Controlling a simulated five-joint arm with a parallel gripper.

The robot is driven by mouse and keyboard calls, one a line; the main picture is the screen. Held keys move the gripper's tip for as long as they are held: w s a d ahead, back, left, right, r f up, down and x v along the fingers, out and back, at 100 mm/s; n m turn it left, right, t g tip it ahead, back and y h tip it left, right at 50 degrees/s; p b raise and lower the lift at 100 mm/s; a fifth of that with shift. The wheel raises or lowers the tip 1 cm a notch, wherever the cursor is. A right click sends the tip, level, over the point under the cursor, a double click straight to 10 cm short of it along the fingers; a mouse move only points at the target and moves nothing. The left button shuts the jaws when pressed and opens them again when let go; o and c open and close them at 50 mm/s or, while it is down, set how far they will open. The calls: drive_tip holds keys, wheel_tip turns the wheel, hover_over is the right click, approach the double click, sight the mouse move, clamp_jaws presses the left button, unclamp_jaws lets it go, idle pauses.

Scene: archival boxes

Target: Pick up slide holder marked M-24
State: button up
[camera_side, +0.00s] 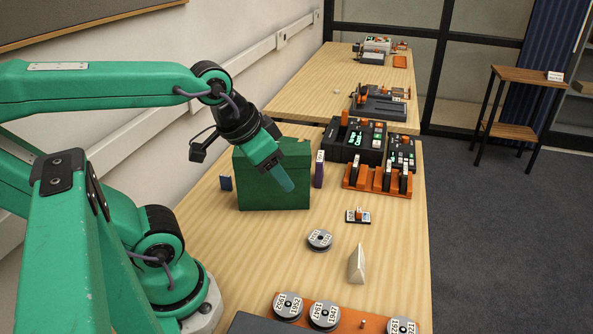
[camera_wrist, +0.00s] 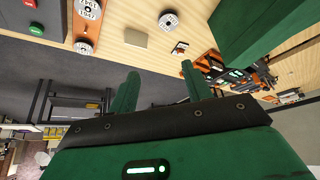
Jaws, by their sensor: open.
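I cannot read M-24 on anything in view. A small upright purple piece (camera_side: 318,175) with a white label stands just right of the green box (camera_side: 272,190). Black upright pieces with white labels stand in an orange rack (camera_side: 378,188) further right. A small dark piece with a white label (camera_side: 358,216) lies on the table nearer the camera. My gripper (camera_side: 287,184) points down in front of the green box. Its two green fingers are apart and empty in the wrist view (camera_wrist: 160,70).
Labelled reels sit at the front, one (camera_side: 319,240) loose on the table and others on an orange holder (camera_side: 363,322). A cream wedge (camera_side: 357,264) stands nearby. Black button consoles (camera_side: 356,142) stand behind the rack. The table's right edge is close to the rack.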

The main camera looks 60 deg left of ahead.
drive_tip(key=w, duration=0.1)
drive_tip(key=m+g, duration=0.6)
drive_tip(key=m, duration=0.1)
hover_over(360, 209)
drive_tip(key=f, duration=1.6)
drive_tip(key=shift+s, duration=0.3)
drive_tip(key=shift+w+a+f, duration=0.1)
drive_tip(key=shift+w+f, duration=0.05)
drive_tip(key=shift+f, duration=0.1)
drive_tip(key=shift+f, duration=0.1)
drive_tip(key=shift+f, duration=1.2)
drive_tip(key=shift+f, duration=0.1)
drive_tip(key=shift+f, duration=2.5)
